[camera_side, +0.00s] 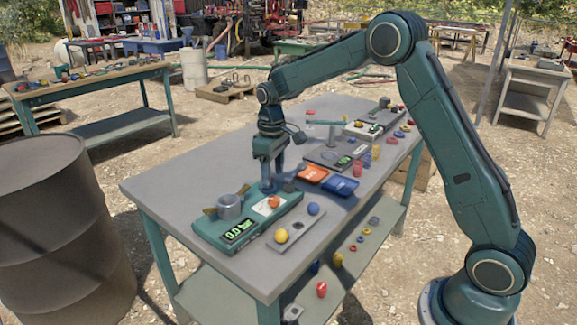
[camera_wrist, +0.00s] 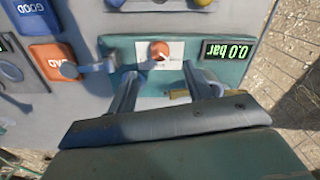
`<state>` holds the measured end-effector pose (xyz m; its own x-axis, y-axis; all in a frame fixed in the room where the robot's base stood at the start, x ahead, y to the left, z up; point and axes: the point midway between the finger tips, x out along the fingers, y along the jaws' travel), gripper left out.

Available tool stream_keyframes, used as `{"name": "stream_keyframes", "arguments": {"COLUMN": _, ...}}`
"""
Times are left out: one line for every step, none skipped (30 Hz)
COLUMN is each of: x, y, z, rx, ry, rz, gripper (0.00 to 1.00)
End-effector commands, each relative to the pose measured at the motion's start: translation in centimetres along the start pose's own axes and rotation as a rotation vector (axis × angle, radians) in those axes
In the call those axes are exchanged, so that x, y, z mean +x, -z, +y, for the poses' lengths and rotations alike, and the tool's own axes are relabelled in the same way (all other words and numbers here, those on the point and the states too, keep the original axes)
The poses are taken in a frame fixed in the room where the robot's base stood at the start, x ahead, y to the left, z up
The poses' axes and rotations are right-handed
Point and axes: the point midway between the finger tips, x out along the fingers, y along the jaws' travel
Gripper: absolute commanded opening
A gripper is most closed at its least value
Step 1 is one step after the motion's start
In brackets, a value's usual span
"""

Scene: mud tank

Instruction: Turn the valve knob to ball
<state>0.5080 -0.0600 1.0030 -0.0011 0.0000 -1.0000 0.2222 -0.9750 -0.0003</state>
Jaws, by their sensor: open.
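The orange-red valve knob (camera_side: 274,202) sits on a white label plate on the green pressure unit (camera_side: 208,233). In the wrist view the knob (camera_wrist: 159,50) shows a small pale mark; the label writing is too small to read. My gripper (camera_side: 268,187) points down just behind the knob in the side view. In the wrist view its two fingers stand apart, my gripper (camera_wrist: 158,75) being open and empty with the knob ahead of the gap. The fingers do not appear to touch the knob. The unit's display (camera_side: 239,231) reads 0.0 bar.
A metal cup (camera_side: 229,207) with brass wings stands on the unit. A grey plate (camera_side: 285,242) beside it holds a yellow ball (camera_side: 281,236) and a blue ball (camera_side: 313,209). Orange (camera_side: 312,174) and blue (camera_side: 341,186) trays lie behind. The table's left part is bare.

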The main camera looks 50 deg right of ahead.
Motion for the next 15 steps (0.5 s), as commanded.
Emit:
{"name": "stream_keyframes", "arguments": {"x": 0.9, "y": 0.0, "z": 0.0, "rx": 0.000, "ry": 0.001, "rz": -0.002, "gripper": 0.51}}
{"name": "stream_keyframes", "arguments": {"x": 1.4, "y": 0.0, "z": 0.0, "rx": 0.000, "ry": 0.001, "rz": -0.003, "gripper": 0.51}}
{"name": "stream_keyframes", "arguments": {"x": 2.0, "y": -0.1, "z": 0.0, "rx": 0.000, "ry": 0.001, "rz": -0.002, "gripper": 0.51}}
{"name": "stream_keyframes", "arguments": {"x": 2.5, "y": -0.1, "z": 0.0, "rx": 0.000, "ry": 0.001, "rz": -0.004, "gripper": 0.51}}
{"name": "stream_keyframes", "arguments": {"x": 2.9, "y": -0.1, "z": 0.0, "rx": 0.000, "ry": 0.001, "rz": -0.003, "gripper": 0.51}}
{"name": "stream_keyframes", "arguments": {"x": 3.5, "y": 0.0, "z": 0.0, "rx": 0.000, "ry": 0.001, "rz": -0.002, "gripper": 0.51}}
{"name": "stream_keyframes", "arguments": {"x": 3.9, "y": 0.0, "z": 0.0, "rx": 0.000, "ry": 0.001, "rz": -0.003, "gripper": 0.51}}
{"name": "stream_keyframes", "arguments": {"x": 4.3, "y": 0.0, "z": 0.0, "rx": 0.000, "ry": 0.001, "rz": -0.002, "gripper": 0.51}}
{"name": "stream_keyframes", "arguments": {"x": 4.8, "y": -0.1, "z": 0.0, "rx": 0.000, "ry": 0.001, "rz": -0.002, "gripper": 0.51}}
{"name": "stream_keyframes", "arguments": {"x": 5.2, "y": -0.1, "z": 0.0, "rx": 0.000, "ry": 0.001, "rz": -0.002, "gripper": 0.51}}
{"name": "stream_keyframes", "arguments": {"x": 5.5, "y": 0.0, "z": 0.0, "rx": 0.000, "ry": 0.000, "rz": -0.002, "gripper": 0.51}}
{"name": "stream_keyframes", "arguments": {"x": 5.9, "y": 0.0, "z": 0.0, "rx": 0.000, "ry": 0.000, "rz": -0.001, "gripper": 0.51}}
{"name": "stream_keyframes", "arguments": {"x": 6.2, "y": 0.0, "z": 0.0, "rx": 0.000, "ry": 0.000, "rz": -0.002, "gripper": 0.51}}
{"name": "stream_keyframes", "arguments": {"x": 6.5, "y": 0.0, "z": 0.0, "rx": 0.000, "ry": 0.000, "rz": -0.002, "gripper": 0.51}}
{"name": "stream_keyframes", "arguments": {"x": 6.7, "y": 0.0, "z": 0.0, "rx": 0.000, "ry": 0.000, "rz": -0.001, "gripper": 0.51}}
